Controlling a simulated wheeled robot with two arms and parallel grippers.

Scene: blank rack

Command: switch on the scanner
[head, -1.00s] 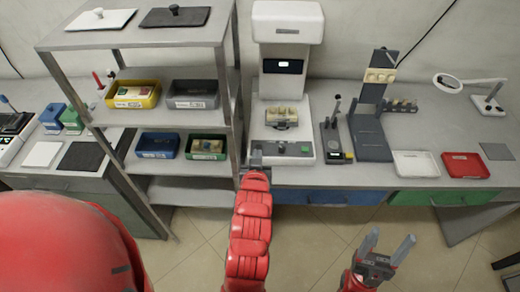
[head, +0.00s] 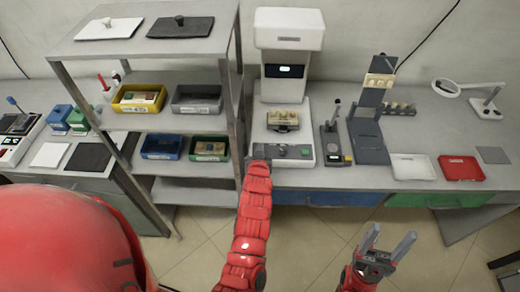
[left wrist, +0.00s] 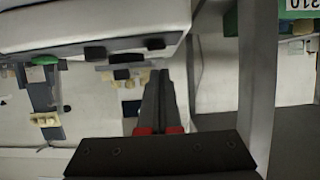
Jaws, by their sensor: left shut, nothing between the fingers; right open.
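My left gripper (head: 259,162) is shut and empty at the panel's left front end; contact cannot be told. Its closed fingers (left wrist: 158,90) show in the left wrist view, near a pale housing (left wrist: 80,25). My right gripper (head: 384,243) is open and empty, over the floor before the bench.
A metal rack (head: 238,110) with bins and lids stands close left of my left gripper. A dark lever device (head: 333,145), a dark stand (head: 367,143), a white tray (head: 412,167), a red tray (head: 461,168) and a magnifier lamp (head: 447,88) stand right of the scanner.

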